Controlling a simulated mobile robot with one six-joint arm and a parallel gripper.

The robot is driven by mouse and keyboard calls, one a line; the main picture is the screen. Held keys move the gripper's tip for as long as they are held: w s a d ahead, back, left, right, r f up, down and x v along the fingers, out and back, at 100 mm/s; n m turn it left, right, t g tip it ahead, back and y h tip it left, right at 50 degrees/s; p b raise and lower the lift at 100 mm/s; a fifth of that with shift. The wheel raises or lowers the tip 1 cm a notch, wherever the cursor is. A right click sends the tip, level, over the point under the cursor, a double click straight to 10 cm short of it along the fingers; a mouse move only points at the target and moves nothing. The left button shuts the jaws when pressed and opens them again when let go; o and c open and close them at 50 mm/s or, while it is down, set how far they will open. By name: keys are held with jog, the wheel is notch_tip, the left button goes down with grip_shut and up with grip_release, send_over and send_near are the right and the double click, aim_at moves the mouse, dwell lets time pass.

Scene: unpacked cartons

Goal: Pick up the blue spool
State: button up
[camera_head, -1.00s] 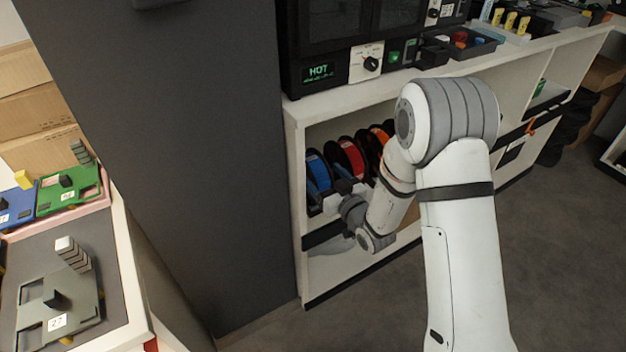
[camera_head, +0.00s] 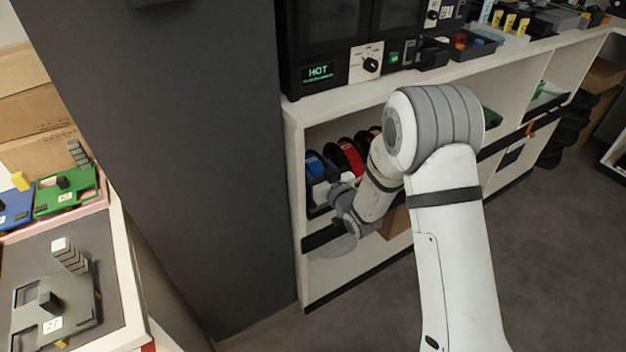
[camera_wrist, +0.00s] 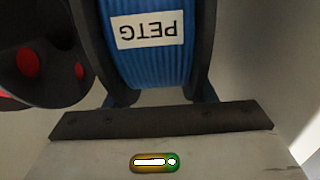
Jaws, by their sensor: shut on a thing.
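The blue spool (camera_head: 314,165) stands upright at the left end of the shelf bay, partly covered by my gripper in the head view. In the wrist view the blue spool (camera_wrist: 158,65) fills the upper middle, with blue filament between dark flanges and an upside-down white PETG label. In the head view my gripper (camera_head: 324,188) reaches into the bay from the right. The fingertips are largely hidden there.
The white shelf side wall (camera_head: 296,190) is close on the left. A grey panel (camera_head: 190,150) stands further left.

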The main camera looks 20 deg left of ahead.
grip_shut()
jog(key=shift+r, duration=0.1)
dwell(0.4)
jog(key=shift+r+p, duration=0.5)
jog(key=shift+r, duration=1.05)
jog(key=shift+s+d+r, duration=0.1)
jog(key=shift+d+r, duration=0.05)
jog(key=shift+r, duration=0.15)
jog(key=p+v, duration=0.3)
jog(key=v, duration=1.4)
jog(key=shift+s+d, duration=0.2)
jog(key=shift+d, duration=0.05)
jog(key=shift+f, duration=0.15)
